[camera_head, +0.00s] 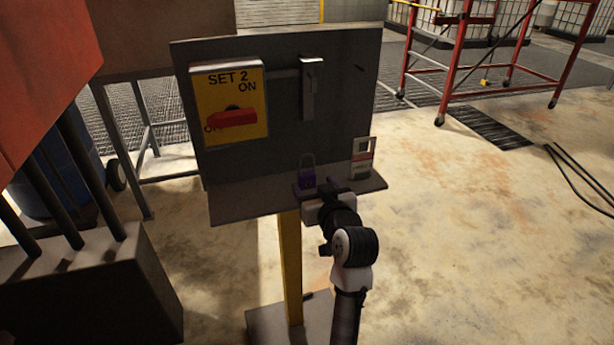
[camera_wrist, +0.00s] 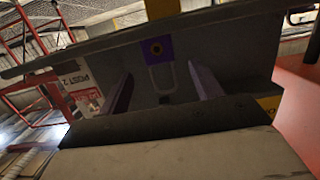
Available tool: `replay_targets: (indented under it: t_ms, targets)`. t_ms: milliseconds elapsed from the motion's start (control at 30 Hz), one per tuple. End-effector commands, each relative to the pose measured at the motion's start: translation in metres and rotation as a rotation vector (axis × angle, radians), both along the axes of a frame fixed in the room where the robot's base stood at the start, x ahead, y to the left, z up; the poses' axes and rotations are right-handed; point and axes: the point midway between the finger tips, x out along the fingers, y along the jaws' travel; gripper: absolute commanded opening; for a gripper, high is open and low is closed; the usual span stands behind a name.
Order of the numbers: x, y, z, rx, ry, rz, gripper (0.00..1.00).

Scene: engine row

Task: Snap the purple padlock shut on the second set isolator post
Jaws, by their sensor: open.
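The purple padlock (camera_head: 308,177) stands upright on the shelf of the grey isolator panel, its shackle up. In the wrist view, which is upside down, the padlock (camera_wrist: 158,48) lies ahead between the fingers; whether its shackle is latched is too small to tell. My gripper (camera_head: 316,187) is open at the shelf's front edge, close to the padlock, and holds nothing; its two fingers (camera_wrist: 160,76) show spread. The grey post fitting (camera_head: 311,90) is higher on the panel, right of the yellow SET 2 switch plate (camera_head: 250,88). The red switch handle (camera_head: 231,118) lies horizontal, partly over the OFF lettering.
A white and red tag (camera_head: 362,158) stands on the shelf right of the padlock; it reads POST 2 in the wrist view (camera_wrist: 80,80). The shelf (camera_head: 245,205) is bare at left. A red wheeled frame (camera_head: 465,50) stands behind at right. Open floor lies right.

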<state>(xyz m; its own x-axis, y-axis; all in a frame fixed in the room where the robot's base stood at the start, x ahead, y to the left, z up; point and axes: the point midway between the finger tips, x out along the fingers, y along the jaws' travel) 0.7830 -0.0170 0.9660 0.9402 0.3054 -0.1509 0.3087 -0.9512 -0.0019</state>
Motion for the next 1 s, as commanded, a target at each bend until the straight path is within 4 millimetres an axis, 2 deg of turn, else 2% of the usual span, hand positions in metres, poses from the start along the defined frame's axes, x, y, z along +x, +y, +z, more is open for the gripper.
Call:
replay_targets:
  t_ms: [233,500,800,833,1000]
  targets:
    - [0.018,0.007,0.000,-0.002,-0.001,0.001,0.65]
    - [0.054,0.018,-0.004,-0.002,-0.001,0.001,0.65]
    - [0.060,0.020,-0.007,-0.002,-0.002,-0.001,0.65]
    - [0.060,0.020,-0.007,-0.002,-0.002,-0.001,0.64]
    - [0.060,0.020,-0.007,-0.002,-0.002,-0.001,0.42]
